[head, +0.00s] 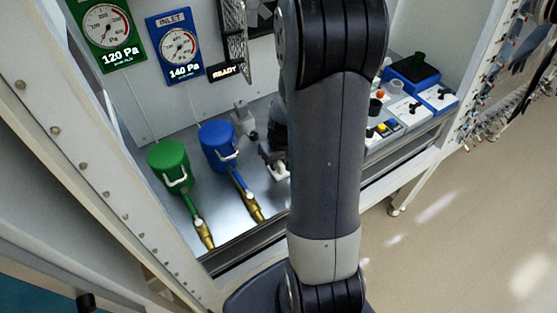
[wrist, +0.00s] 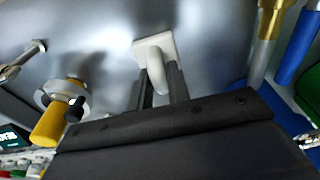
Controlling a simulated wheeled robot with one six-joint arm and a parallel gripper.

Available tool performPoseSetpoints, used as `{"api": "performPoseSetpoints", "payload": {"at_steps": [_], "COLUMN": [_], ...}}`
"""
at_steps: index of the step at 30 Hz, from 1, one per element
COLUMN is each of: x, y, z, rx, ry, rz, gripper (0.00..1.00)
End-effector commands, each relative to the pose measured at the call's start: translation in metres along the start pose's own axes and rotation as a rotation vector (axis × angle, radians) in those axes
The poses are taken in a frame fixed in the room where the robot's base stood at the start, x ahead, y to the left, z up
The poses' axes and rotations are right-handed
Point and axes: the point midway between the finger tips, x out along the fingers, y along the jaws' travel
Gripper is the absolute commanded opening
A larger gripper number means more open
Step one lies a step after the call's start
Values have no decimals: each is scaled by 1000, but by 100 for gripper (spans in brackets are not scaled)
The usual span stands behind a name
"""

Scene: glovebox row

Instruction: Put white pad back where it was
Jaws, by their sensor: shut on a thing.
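The white pad (wrist: 146,50) shows in the wrist view as a pale square plate with a curved handle. My gripper (wrist: 161,78) is shut on the handle, with one dark finger on each side. The plate lies just past the fingertips, over the grey metal surface; I cannot tell whether it touches that surface. In the head view my arm covers most of the gripper. A pale piece (head: 271,172) shows at the arm's left edge, low over the metal deck, and may be the pad.
A green canister (head: 169,165) and a blue canister (head: 218,145) with brass-ended pipes stand left of my arm. A yellow-ended fitting (wrist: 48,125) is at the left in the wrist view. Control boxes (head: 405,110) sit to the right. Bare metal deck (head: 225,222) shows between the pipes.

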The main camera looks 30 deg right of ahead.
Motion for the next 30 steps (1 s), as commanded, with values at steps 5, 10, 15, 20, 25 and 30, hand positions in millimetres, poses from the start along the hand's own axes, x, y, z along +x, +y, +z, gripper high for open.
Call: {"api": "performPoseSetpoints", "payload": {"at_steps": [5,10,15,20,25,30], "x": [1,0,0,-6,-27,-57], "y": [0,0,0,0,0,1], "z": [0,0,0,-1,-1,-1], "rx": [0,0,0,0,0,0], "ry": [0,0,0,3,6,6], "rz": [0,0,0,1,3,3], "gripper": [30,39,39,39,39,39]}}
